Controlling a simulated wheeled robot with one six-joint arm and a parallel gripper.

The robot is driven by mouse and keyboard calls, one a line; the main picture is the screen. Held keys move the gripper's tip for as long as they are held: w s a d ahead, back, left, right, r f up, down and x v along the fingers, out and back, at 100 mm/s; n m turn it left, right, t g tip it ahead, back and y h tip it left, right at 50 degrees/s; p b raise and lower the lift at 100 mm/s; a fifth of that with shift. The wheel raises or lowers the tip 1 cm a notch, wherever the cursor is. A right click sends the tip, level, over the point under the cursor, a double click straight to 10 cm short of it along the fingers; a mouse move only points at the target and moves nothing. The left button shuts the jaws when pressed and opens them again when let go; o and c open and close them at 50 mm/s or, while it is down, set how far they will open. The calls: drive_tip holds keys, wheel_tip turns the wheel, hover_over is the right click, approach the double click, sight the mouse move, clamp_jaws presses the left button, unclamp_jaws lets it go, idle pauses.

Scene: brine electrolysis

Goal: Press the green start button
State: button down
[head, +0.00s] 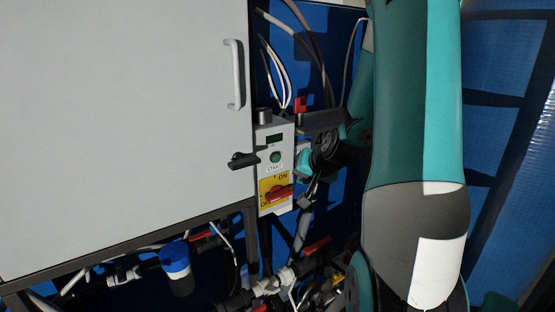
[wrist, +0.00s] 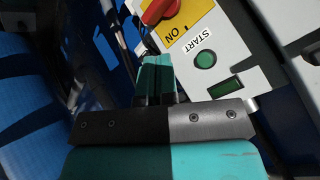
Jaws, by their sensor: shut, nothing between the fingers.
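The green start button (head: 276,157) sits on the front of a pale control box (head: 284,131), with a START label just below it. In the wrist view the button (wrist: 206,59) is fully visible to the right of my fingertips. My gripper (head: 303,162) is at the right edge of the box, right of the button and apart from it. In the wrist view its teal fingers (wrist: 156,60) are closed together and hold nothing. I cannot tell whether the fingertips touch the box's edge.
A red rotary switch (head: 279,193) on a yellow ON plate sits below the button. A small dark green display (head: 274,140) is above it. A big pale cabinet (head: 130,120) stands left, with a black latch (head: 243,160) near the box. Pipes and red-handled valves (head: 317,246) lie below.

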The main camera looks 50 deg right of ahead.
drive_tip(key=shift+w, duration=0.15)
drive_tip(key=p, duration=0.2)
approach(274, 169)
drive_tip(key=shift+w+d+f, duration=0.15)
drive_tip(key=shift+w+f, duration=0.1)
drive_tip(key=shift+f, duration=0.45)
drive_tip(key=shift+w+d+f, duration=0.15)
drive_tip(key=shift+w+f, duration=0.1)
drive_tip(key=shift+f, duration=0.4)
drive_tip(key=shift+w, duration=0.1)
idle(0.8)
drive_tip(key=shift+w, duration=0.3)
drive_tip(key=shift+w+d, duration=0.2)
drive_tip(key=shift+w, duration=0.3)
idle(0.7)
drive_tip(key=shift+s+b, duration=0.1)
drive_tip(key=shift+b, duration=0.2)
drive_tip(key=shift+s+a, duration=0.25)
drive_tip(key=shift+s, duration=0.55)
